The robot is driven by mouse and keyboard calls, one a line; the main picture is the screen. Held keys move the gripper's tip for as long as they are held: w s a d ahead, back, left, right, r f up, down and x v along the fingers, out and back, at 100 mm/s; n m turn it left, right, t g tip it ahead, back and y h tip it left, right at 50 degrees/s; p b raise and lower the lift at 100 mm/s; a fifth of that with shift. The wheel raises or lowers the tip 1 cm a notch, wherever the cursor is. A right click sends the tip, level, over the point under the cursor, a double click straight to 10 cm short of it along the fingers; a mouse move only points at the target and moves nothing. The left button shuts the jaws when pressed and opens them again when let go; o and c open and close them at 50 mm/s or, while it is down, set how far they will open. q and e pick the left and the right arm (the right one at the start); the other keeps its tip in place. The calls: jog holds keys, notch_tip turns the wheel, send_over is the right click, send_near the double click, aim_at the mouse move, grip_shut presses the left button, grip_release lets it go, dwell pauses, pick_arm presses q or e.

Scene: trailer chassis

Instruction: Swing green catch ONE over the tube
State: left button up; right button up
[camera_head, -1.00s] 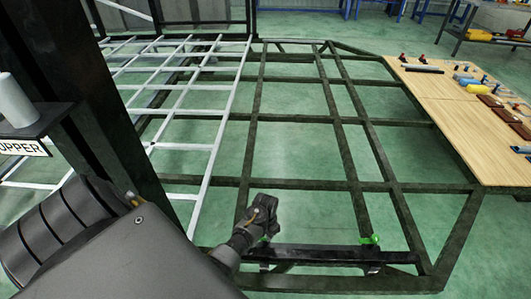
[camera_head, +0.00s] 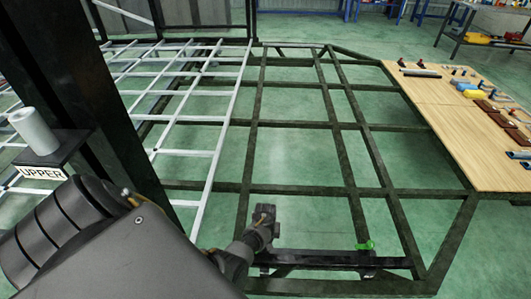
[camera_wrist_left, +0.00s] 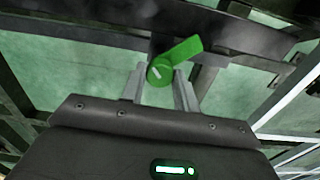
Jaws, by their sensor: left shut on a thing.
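My left gripper (camera_head: 264,218) is at the left end of the black tube (camera_head: 320,257), which lies along the front of the chassis. In the left wrist view its two fingers (camera_wrist_left: 160,88) are shut on a green catch (camera_wrist_left: 186,52). The catch has a round hub with a pale slot, between the fingers, and a flat lever pointing up and right. In the head view my gripper hides this catch. A second green catch (camera_head: 366,246) stands near the right end of the tube. No number is readable on either catch. My right gripper is not in view.
The dark chassis frame (camera_head: 350,190) has open gaps over the green floor. A wooden table (camera_head: 435,115) with tools and parts stands at the right. A dark post and a shelf marked UPPER (camera_head: 50,165), holding a white cylinder, stand at the left.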

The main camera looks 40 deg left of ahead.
pick_arm(q)
jog(key=n+p, duration=0.1)
jog(key=n, duration=0.3)
jog(key=shift+n, duration=2.7)
jog(key=o, duration=1)
jog(key=shift+c, duration=0.2)
notch_tip(320, 180, up, 11)
jog(key=p, duration=0.4)
